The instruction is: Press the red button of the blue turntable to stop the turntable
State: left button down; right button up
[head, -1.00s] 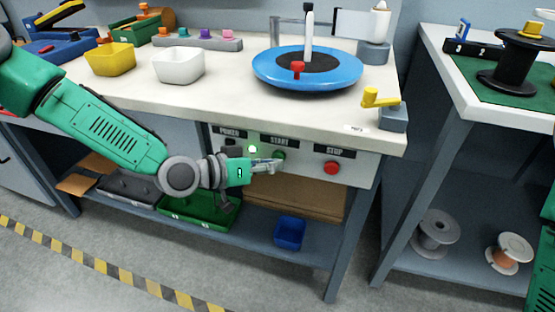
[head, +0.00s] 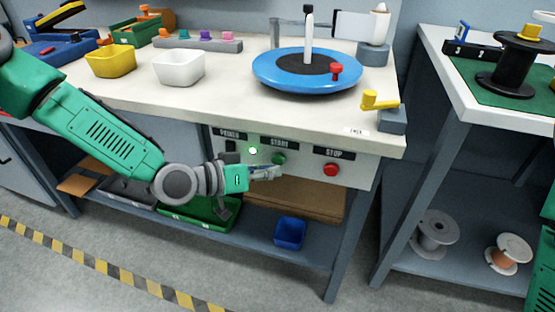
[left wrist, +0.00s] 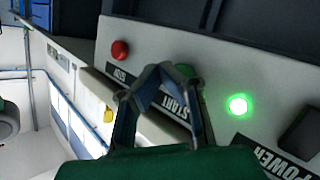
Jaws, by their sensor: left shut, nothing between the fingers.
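The blue turntable (head: 275,78) has a black centre and a red knob (head: 336,71) near its right rim. On the panel below, the red button (head: 331,170) sits under the STOP label; it also shows in the left wrist view (left wrist: 120,50). The green button (head: 278,158) under START is partly hidden behind the fingertips in the left wrist view (left wrist: 187,71). My left gripper (head: 276,172) is shut and empty, just below the green button and left of the red one. I cannot tell if it touches the panel. My right gripper is not in view.
A green lamp (head: 253,151) glows beside the black POWER switch (head: 231,146). The panel front between START and STOP is clear. A blue bin (head: 290,232) stands on the shelf below.

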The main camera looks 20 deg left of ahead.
aim_at(331, 170)
pick_arm(q)
jog(key=d, duration=1.2)
jog(key=shift+s+p, duration=0.2)
jog(key=shift+p, duration=0.1)
jog(key=shift+w, duration=0.15)
jog(key=shift+w+f, duration=0.1)
jog(key=shift+w, duration=0.65)
dwell(0.9)
jog(key=shift+s, duration=0.85)
